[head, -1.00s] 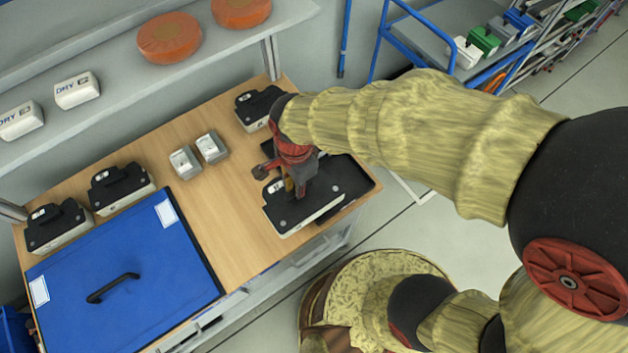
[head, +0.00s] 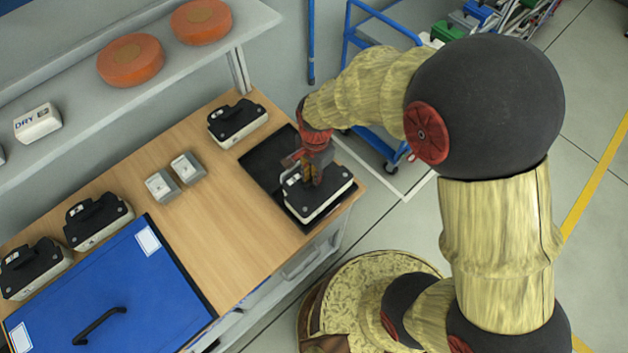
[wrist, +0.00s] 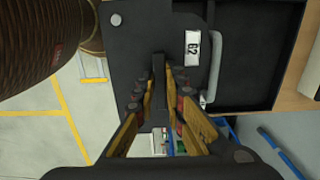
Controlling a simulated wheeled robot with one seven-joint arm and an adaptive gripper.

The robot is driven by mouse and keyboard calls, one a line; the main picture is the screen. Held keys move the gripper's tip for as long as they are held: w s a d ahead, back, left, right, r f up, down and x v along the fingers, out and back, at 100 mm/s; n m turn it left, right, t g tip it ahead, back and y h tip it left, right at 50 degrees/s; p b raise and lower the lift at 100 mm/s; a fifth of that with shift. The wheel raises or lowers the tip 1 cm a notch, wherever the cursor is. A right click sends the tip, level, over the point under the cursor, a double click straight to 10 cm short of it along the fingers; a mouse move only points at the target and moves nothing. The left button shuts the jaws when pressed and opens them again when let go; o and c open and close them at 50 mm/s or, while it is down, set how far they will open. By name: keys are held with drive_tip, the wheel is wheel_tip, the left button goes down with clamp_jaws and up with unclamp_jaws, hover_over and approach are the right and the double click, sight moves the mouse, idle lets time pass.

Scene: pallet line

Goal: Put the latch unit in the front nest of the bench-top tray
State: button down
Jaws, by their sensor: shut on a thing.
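The latch unit (head: 318,201) has a black top over a pale base. It is at the front end of the black bench-top tray (head: 262,157), over the front nest; I cannot tell whether it rests on the nest floor or sits just above it. My gripper (head: 312,180) is above the unit, shut on its raised black grip. The wrist view shows the fingers (wrist: 160,118) on either side of that grip, and the unit's black top (wrist: 128,45) with a white label. The tray's other nest (wrist: 262,55) is empty. The front nest floor is hidden under the unit.
Another similar unit (head: 237,122) stands behind the tray. Two small grey boxes (head: 187,167) stand left of it. More units (head: 98,218) stand behind a blue lid (head: 100,300) with a black handle. Bare wood lies between. A shelf (head: 190,60) overhangs the back.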

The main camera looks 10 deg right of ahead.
drive_tip(key=shift+w+d+f, duration=0.1)
drive_tip(key=shift+f, duration=0.8)
drive_tip(key=shift+w+d+f, duration=0.1)
drive_tip(key=shift+f, duration=0.8)
drive_tip(key=shift+b, duration=0.3)
drive_tip(key=c, duration=2)
unclamp_jaws()
drive_tip(key=shift+f, duration=0.1)
drive_tip(key=shift+o, duration=0.8)
drive_tip(key=r+p, duration=0.1)
drive_tip(key=r, duration=1.1)
drive_tip(key=shift+w+d+r+p, duration=0.1)
drive_tip(key=shift+d+r+p, duration=0.1)
drive_tip(key=shift+p, duration=0.2)
drive_tip(key=s+d+r+n+t, duration=0.3)
drive_tip(key=s+d+r+n, duration=0.2)
drive_tip(key=r, duration=0.5)
drive_tip(key=s+d+r+n+t, duration=0.3)
drive_tip(key=s+d+r+n, duration=0.3)
drive_tip(key=r, duration=0.5)
drive_tip(key=shift+s+d+r+h, duration=0.25)
drive_tip(key=shift+s+d+h, duration=0.1)
drive_tip(key=shift+s, duration=0.35)
